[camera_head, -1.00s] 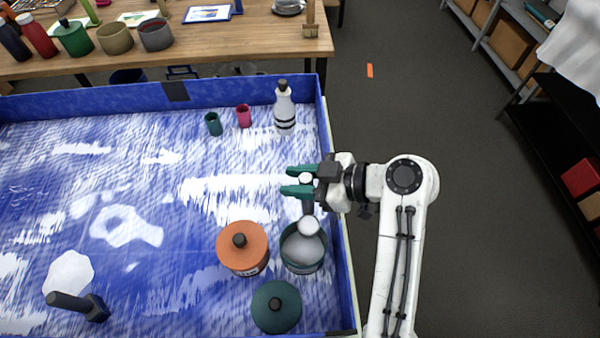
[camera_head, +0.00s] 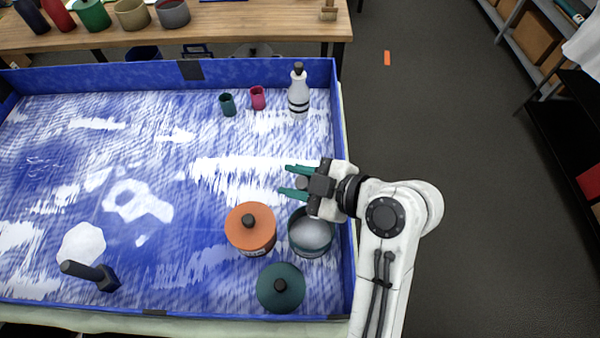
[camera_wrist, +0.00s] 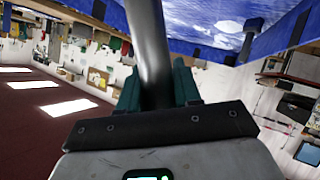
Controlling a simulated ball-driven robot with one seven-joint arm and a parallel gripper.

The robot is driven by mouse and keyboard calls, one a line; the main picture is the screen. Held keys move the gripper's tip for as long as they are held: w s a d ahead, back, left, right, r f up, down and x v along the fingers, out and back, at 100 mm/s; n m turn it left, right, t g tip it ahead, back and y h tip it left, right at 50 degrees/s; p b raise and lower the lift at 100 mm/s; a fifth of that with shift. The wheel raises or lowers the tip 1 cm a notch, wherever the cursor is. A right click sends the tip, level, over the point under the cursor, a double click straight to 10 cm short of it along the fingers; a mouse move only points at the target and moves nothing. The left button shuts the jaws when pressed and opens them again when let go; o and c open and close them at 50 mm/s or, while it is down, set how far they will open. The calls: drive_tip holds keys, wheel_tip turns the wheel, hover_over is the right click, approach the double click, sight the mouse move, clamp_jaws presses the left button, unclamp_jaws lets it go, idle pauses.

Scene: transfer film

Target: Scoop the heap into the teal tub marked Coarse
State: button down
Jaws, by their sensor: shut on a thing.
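My gripper (camera_head: 287,180) is above and just behind the open teal tub (camera_head: 311,250), its teal fingers pointing left. The fingers are shut on a dark grey handle, whose round end (camera_head: 302,184) shows between them. In the wrist view the handle (camera_wrist: 152,45) runs up between the fingers; its far end is out of sight. The tub stands upright with pale grey-white material inside; its marking is not readable. A teal lid (camera_head: 280,298) lies in front of it. A pale, flat-looking patch (camera_head: 82,243), possibly the heap, is at the left.
An orange-lidded tub (camera_head: 250,238) stands close left of the teal tub. A dark tool (camera_head: 95,276) lies by the pale patch. A white bottle (camera_head: 298,97) and teal (camera_head: 228,105) and pink (camera_head: 257,98) cups stand at the back. Blue walls (camera_head: 260,73) edge the area; its middle is clear.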

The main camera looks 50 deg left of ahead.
drive_tip(key=s+d+f+n+t+y+b, duration=0.1)
drive_tip(key=s+f+n+t+b, duration=0.2)
drive_tip(key=s+b, duration=0.3)
drive_tip(key=shift+d, duration=0.35)
idle(0.8)
drive_tip(key=shift+s+f+n+b, duration=0.15)
drive_tip(key=shift+n+b, duration=0.15)
drive_tip(key=shift+b, duration=0.35)
drive_tip(key=shift+s+d+f+b, duration=0.15)
drive_tip(key=shift+s+f+b, duration=0.05)
drive_tip(key=shift+b, duration=0.35)
drive_tip(key=shift+s+f+n+b, duration=0.2)
drive_tip(key=shift+n+b, duration=0.1)
drive_tip(key=shift+b, duration=0.25)
drive_tip(key=shift+s+d+f+n+t+y+b, duration=0.25)
drive_tip(key=shift+s+f+t+y+b, duration=0.2)
drive_tip(key=shift+b, duration=0.7)
drive_tip(key=shift+s+d+f+n+t+y+b, duration=0.15)
drive_tip(key=shift+s+f+n+t+b, duration=0.4)
drive_tip(key=shift+b, duration=0.95)
drive_tip(key=shift+s+d+f+n+t+y+b, duration=0.1)
drive_tip(key=shift+s+f+n+b, duration=0.2)
drive_tip(key=shift+f+b, duration=0.8)
